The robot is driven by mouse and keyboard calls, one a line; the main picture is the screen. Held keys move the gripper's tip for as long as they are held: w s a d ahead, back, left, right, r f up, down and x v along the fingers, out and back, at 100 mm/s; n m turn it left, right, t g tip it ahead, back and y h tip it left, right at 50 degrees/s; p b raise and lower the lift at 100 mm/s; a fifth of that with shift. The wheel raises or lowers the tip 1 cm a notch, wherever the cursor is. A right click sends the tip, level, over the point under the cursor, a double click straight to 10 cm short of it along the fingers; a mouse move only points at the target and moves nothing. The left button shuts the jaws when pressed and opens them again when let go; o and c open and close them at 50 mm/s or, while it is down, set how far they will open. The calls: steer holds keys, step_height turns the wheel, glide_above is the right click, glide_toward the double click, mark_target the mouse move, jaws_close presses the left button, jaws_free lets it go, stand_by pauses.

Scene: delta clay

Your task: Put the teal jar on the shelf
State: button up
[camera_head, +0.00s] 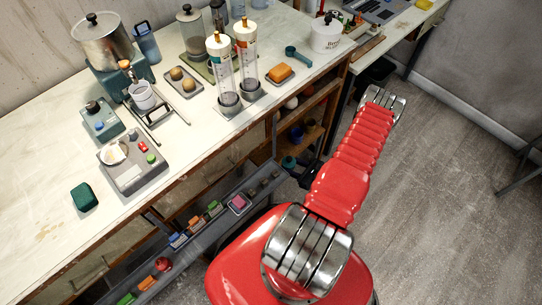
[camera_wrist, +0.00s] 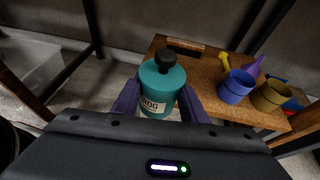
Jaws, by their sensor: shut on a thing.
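The teal jar (camera_wrist: 161,76), with a black knob lid and a pale label, stands between the two dark fingers of my gripper (camera_wrist: 159,98) in the wrist view. My gripper is shut on it. The wooden shelf board (camera_wrist: 211,69) lies behind and to the right of the jar. I cannot tell whether the jar's base touches the board, as its bottom is hidden by my gripper. In the head view the teal jar (camera_head: 289,162) shows small at the open shelf (camera_head: 312,133) under the bench, partly hidden by my arm.
On the shelf board stand a blue cup (camera_wrist: 236,87), an olive cup (camera_wrist: 270,95) and a purple item (camera_wrist: 253,66) to the jar's right. The board's back left part looks mostly clear, apart from a dark block (camera_wrist: 186,46).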

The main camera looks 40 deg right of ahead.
steer(key=w, duration=0.3)
steer(key=w+a, duration=0.1)
steer(key=w, duration=0.5)
steer(key=shift+a, duration=0.2)
steer(key=shift+w+a, duration=0.15)
steer(key=shift+w, duration=0.4)
steer(key=shift+f, duration=1.75)
steer(key=shift+f, duration=0.1)
steer(key=o, duration=1.1)
